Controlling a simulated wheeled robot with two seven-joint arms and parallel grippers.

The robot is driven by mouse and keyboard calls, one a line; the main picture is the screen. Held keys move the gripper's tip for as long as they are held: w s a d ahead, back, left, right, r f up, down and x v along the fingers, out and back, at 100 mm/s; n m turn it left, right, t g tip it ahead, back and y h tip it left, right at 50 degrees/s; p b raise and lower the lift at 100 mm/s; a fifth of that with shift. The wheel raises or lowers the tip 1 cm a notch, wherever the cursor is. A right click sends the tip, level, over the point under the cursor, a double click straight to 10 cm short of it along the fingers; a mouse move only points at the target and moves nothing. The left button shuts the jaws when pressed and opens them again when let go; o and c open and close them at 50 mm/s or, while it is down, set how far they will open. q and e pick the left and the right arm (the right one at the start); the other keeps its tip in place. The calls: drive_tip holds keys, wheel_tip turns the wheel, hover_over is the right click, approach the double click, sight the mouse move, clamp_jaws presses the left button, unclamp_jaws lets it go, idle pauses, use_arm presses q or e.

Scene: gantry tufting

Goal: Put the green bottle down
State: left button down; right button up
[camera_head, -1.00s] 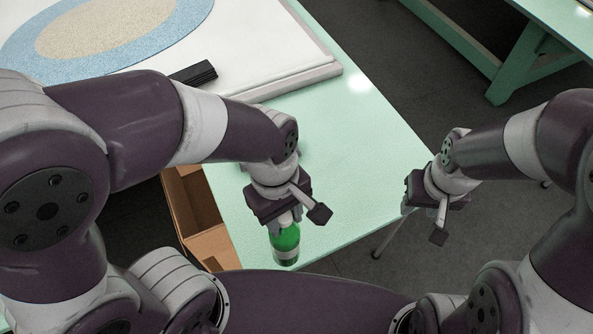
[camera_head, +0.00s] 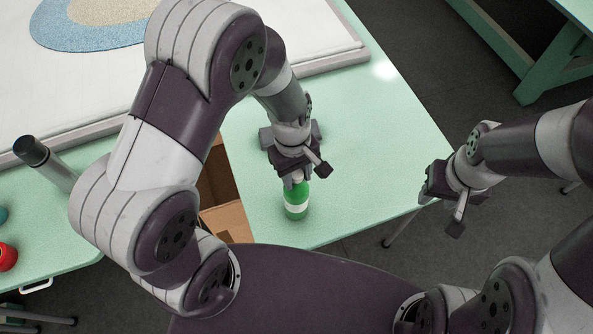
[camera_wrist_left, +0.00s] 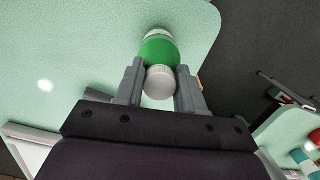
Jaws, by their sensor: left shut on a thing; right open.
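The green bottle (camera_head: 296,203) has a pale label band and stands upright, at or just above the near part of the mint-green table (camera_head: 350,150). I cannot tell whether its base touches the top. My left gripper (camera_head: 298,180) is shut on the bottle at its top, from above. In the left wrist view the bottle (camera_wrist_left: 158,50) shows its white cap (camera_wrist_left: 160,83) between the two fingers (camera_wrist_left: 160,88). My right gripper (camera_head: 440,195) is open and empty, off the table's right edge, over the floor.
A white board (camera_head: 338,52) with a blue and beige oval (camera_head: 90,25) lies at the back left. A red ball (camera_head: 7,257) sits on another table at far left.

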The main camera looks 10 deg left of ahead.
use_arm(q)
drive_tip(key=c, duration=0.7)
unclamp_jaws()
drive_tip(key=shift+f, duration=0.1)
wheel_tip(320, 180, up, 12)
drive_tip(key=w+f+b, duration=0.1)
drive_tip(key=s+a+m, duration=0.1)
drive_tip(key=a+m, duration=0.2)
drive_tip(key=s+a+f+m+t, duration=0.1)
drive_tip(key=s+a+m, duration=0.1)
drive_tip(key=a+m, duration=0.1)
drive_tip(key=s+a+f+m+t+y, duration=0.1)
drive_tip(key=a+m, duration=0.1)
drive_tip(key=shift+s+a+m, duration=0.2)
drive_tip(key=shift+a+m, duration=0.2)
